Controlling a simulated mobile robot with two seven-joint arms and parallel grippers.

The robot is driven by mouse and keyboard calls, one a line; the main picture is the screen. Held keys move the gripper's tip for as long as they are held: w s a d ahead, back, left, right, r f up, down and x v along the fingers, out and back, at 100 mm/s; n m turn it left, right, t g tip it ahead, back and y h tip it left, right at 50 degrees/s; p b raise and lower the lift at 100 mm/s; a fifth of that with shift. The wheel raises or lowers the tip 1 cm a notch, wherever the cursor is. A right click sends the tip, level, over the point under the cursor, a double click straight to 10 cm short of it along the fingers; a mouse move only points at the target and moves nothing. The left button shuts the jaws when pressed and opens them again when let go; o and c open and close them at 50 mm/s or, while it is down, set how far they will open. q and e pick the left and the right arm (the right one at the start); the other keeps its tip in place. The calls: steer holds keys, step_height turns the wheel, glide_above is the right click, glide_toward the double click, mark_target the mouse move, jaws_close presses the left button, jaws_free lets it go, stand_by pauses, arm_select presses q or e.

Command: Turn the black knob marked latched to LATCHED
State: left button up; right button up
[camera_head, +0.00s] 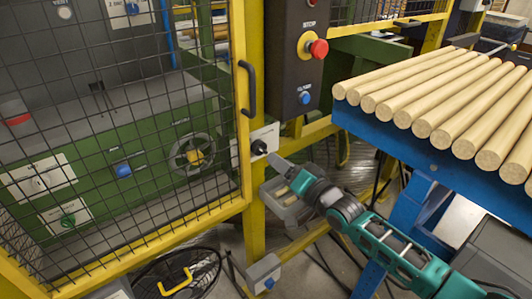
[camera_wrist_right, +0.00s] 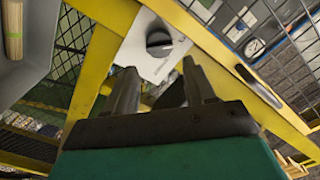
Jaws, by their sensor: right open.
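The black knob (camera_head: 259,147) sits on a pale plate (camera_head: 268,134) fixed to the yellow post, beside the mesh door's edge. In the right wrist view the black knob (camera_wrist_right: 159,43) shows on its light plate (camera_wrist_right: 145,62), beyond my fingertips, with a slot-like bar across its face. The plate's marking is too small to read. My right gripper (camera_head: 275,158) is close to the knob from the lower right. In the wrist view my right gripper (camera_wrist_right: 160,82) is open, its fingers apart with nothing between them. My left gripper is not in view.
A yellow-framed mesh door (camera_head: 243,100) with a black handle (camera_head: 247,88) stands left of the knob. A dark control box (camera_head: 296,50) with a red button (camera_head: 318,48) hangs above. A blue rack (camera_head: 370,125) of wooden rods stands right. A grey bin (camera_head: 290,210) lies below.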

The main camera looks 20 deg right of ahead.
mark_target(264, 150)
steer(key=b+x, duration=0.1)
steer(key=x, duration=0.6)
steer(key=c, duration=0.8)
